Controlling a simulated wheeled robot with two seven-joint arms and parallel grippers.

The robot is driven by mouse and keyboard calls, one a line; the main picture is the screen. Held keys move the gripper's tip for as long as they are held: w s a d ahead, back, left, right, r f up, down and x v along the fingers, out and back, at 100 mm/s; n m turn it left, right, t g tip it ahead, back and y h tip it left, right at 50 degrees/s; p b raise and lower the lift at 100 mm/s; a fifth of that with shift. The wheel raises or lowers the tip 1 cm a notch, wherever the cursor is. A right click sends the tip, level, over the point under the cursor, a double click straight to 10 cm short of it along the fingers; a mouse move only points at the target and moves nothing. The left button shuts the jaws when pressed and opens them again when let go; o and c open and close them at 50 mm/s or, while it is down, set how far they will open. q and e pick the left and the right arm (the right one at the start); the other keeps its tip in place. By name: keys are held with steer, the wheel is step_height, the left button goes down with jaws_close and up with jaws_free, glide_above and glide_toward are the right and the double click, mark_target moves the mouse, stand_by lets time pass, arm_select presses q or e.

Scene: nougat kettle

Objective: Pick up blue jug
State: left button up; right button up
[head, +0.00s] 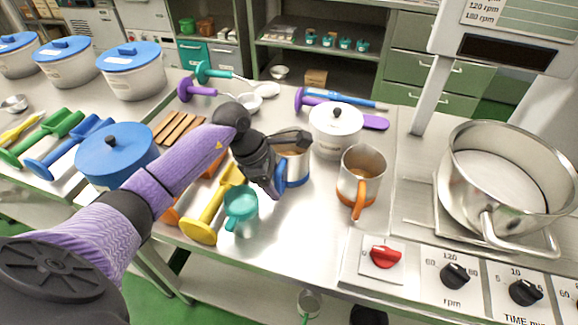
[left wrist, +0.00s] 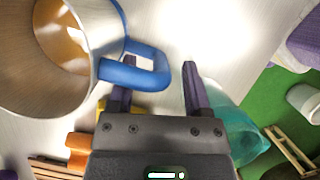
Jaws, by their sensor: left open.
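The blue jug (head: 297,167) is a metal jug with a blue handle, standing on the steel table in the head view, partly hidden by my left gripper. In the left wrist view its open metal body (left wrist: 50,85) is at the upper left, with the blue handle (left wrist: 150,72) pointing right. My left gripper (head: 281,162) is open beside the jug on its handle side. In the left wrist view the handle overlaps the left finger's tip and its outer end lies between the fingers (left wrist: 157,78). I cannot tell whether they touch. My right gripper is not in view.
An orange-handled jug (head: 361,175) stands to the right, a white lidded pot (head: 335,128) behind.

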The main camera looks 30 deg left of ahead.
arm_select(q)
steer(key=shift+w+d+f, duration=0.1)
steer(key=shift+d+f, duration=0.05)
steer(key=shift+f, duration=0.45)
jaws_close()
steer(key=shift+r, duration=0.1)
